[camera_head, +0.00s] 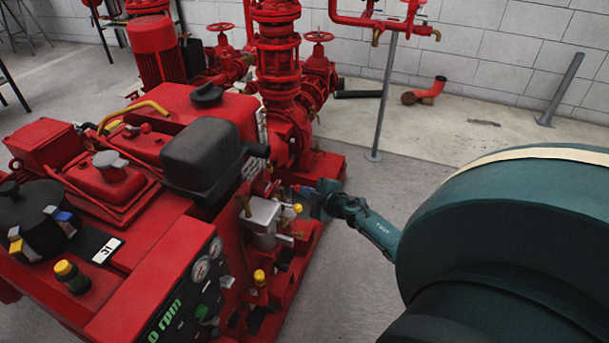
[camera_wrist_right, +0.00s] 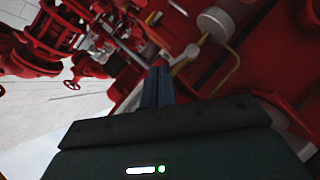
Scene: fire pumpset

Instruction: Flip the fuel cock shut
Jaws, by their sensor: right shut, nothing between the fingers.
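The red engine of the pumpset (camera_head: 165,235) fills the left of the head view. On its right side is a pale grey fuel fitting (camera_head: 263,215) with small brass parts and a yellow knob (camera_head: 297,208). I cannot clearly tell which small part is the fuel cock's lever. My right gripper (camera_head: 304,195) is shut and empty, with its tips close beside this fitting; contact cannot be told. In the right wrist view the shut fingers (camera_wrist_right: 157,84) point at the engine side, near a pale cylinder (camera_wrist_right: 215,22) and a yellow pipe (camera_wrist_right: 232,65). My left gripper is out of view.
A black box-shaped part (camera_head: 203,155) sits on the engine above the fitting. A gauge panel (camera_head: 195,295) faces right at the front. Red pump pipework (camera_head: 280,70) stands behind, and a thin grey post (camera_head: 384,100) rises behind my gripper. The floor to the right is mostly clear.

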